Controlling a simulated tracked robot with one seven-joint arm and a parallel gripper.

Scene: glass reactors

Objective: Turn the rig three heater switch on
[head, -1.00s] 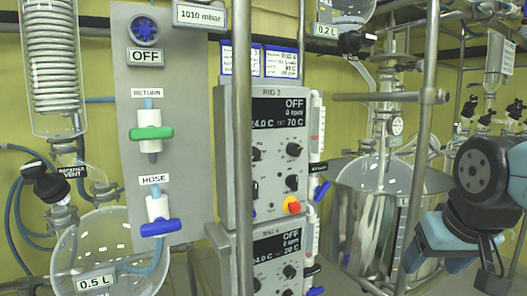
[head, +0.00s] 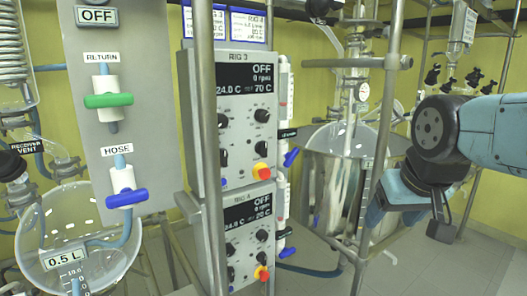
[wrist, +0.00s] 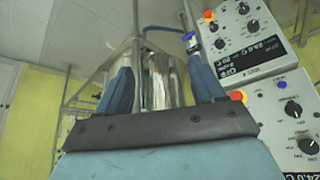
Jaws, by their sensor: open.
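The rig 3 control box (head: 235,100) stands mid-picture in the head view. Its display (head: 248,79) reads OFF, 0 rpm, 24.0 C and 70 C. Black knobs sit below it, with a red-and-yellow button (head: 261,171) at lower right. A small blue part (head: 224,184), possibly the heater switch, is at lower left; its label is unreadable. In the wrist view the box appears upside down at lower right, with the blue part (wrist: 282,85) visible. My gripper (head: 395,214) is right of the box, apart from it. In the wrist view my gripper (wrist: 160,65) is open and empty.
The rig 4 box (head: 248,235) sits directly below. A vertical metal post (head: 207,150) crosses the boxes' left side. A metal frame post (head: 384,120) and a glass reactor (head: 335,175) stand between the boxes and my gripper. A valve panel (head: 108,130) is at left.

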